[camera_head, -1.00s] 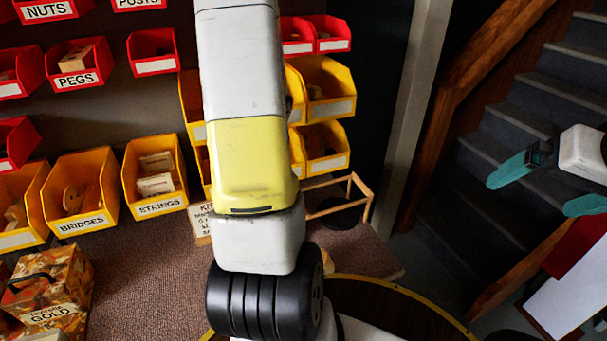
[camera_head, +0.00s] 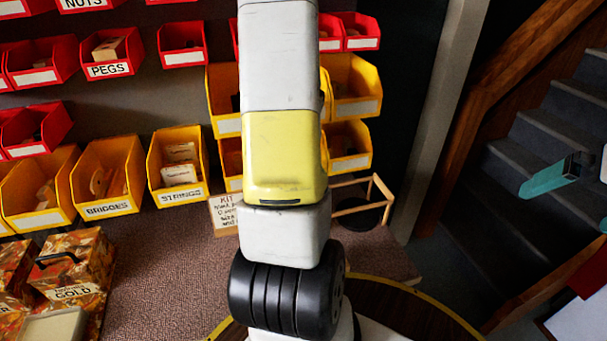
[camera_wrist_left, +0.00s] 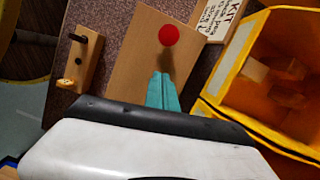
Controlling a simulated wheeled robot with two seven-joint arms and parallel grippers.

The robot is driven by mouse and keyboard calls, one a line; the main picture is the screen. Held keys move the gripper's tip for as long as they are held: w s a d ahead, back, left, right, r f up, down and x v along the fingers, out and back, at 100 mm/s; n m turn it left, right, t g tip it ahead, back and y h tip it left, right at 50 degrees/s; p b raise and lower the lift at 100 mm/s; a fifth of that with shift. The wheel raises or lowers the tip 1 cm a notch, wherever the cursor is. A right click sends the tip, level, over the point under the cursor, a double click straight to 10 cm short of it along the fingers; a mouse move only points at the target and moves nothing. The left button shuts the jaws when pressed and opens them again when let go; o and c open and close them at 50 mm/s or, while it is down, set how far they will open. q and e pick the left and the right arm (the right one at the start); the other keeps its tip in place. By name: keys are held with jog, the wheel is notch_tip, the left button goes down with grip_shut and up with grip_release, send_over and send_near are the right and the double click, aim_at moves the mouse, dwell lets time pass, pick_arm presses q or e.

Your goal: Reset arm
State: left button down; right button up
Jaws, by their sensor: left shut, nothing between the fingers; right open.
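My left gripper (camera_wrist_left: 162,92) shows in the left wrist view with its teal fingers together and nothing between them. It is over a flat light-wood board with a red round spot (camera_wrist_left: 169,35) beyond the fingertips; I cannot tell whether it touches the board. My left arm, white with a yellow band, fills the middle of the head view, and its gripper is hidden there. My right gripper (camera_head: 562,208) is at the right edge of the head view, partly cut off, with its teal fingers apart and empty in front of the stairs.
Yellow bins labelled BRIDGES (camera_head: 107,178) and STRINGS (camera_head: 179,168) stand along the back, below red bins (camera_head: 108,53). A KIT card (camera_head: 223,214) and a thin wooden frame (camera_head: 376,190) are near my arm. A patterned box (camera_head: 72,262) is at front left. The carpeted top (camera_head: 165,262) between is clear.

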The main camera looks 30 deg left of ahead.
pick_arm(q)
jog(key=v, duration=1)
jog(key=shift+w+d, duration=0.15)
jog(key=shift+d, duration=0.05)
jog(key=s+d+r+n+t+h, duration=0.1)
jog(key=s+d+r+n+t, duration=0.1)
jog(key=d+r, duration=0.5)
jog(key=s+d+r+n+t+h, duration=0.2)
jog(key=s+d+r+t, duration=0.3)
jog(key=d, duration=1)
notch_tip(320, 180, up, 3)
jog(key=shift+r+n+t+h, duration=0.2)
jog(key=shift+n+t+h, duration=0.1)
jog(key=shift+n+t, duration=0.45)
jog(key=shift+d, duration=0.15)
